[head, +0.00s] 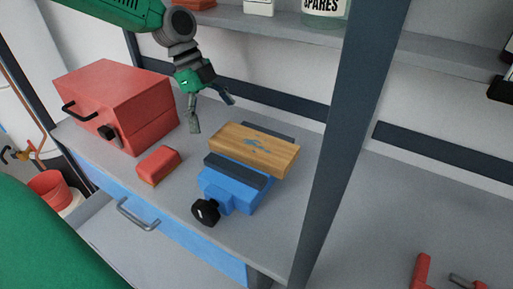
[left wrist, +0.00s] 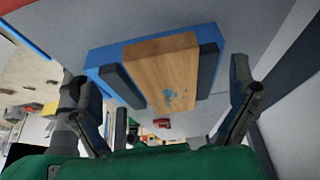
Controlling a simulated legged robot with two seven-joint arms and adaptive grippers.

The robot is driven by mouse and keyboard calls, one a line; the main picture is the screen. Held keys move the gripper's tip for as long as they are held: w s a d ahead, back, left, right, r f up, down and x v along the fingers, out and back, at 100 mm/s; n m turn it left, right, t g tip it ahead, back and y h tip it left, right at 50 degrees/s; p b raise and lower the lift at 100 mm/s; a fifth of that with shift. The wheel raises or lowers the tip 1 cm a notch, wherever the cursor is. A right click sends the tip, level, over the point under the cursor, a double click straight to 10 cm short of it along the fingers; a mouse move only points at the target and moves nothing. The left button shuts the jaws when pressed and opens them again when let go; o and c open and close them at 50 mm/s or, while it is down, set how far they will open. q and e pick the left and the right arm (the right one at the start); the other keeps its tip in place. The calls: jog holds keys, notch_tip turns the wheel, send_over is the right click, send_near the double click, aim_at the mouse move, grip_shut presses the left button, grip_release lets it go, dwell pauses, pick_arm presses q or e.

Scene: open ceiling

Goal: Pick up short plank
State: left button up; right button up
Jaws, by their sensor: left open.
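The short plank (head: 256,147) is a wooden board with a blue-grey stain. It lies on top of the blue vise (head: 232,190), between dark jaws, on the grey workbench. My left gripper (head: 213,115) is open and empty, up and to the left of the plank in the head view, apart from it. In the left wrist view the plank (left wrist: 163,75) shows ahead between the open fingers, with the vise jaws on both sides of it. My right gripper is not in view.
A red toolbox (head: 120,105) and a small red block (head: 158,165) stand on the bench (head: 185,195) left of the vise. A dark upright post (head: 348,130) rises right of the plank. A shelf (head: 290,30) runs above. A blue drawer (head: 165,230) is below.

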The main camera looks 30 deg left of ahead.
aim_at(220, 130)
pick_arm(q)
jog(key=f, duration=0.4)
jog(key=shift+w+d+f, duration=0.1)
jog(key=shift+d+f, duration=0.1)
jog(key=shift+f, duration=0.15)
jog(key=shift+d+f, duration=0.15)
jog(key=shift+d, duration=0.5)
jog(key=shift+c, duration=0.8)
jog(key=c, duration=1.2)
jog(key=shift+c, duration=0.2)
jog(key=shift+a, duration=0.25)
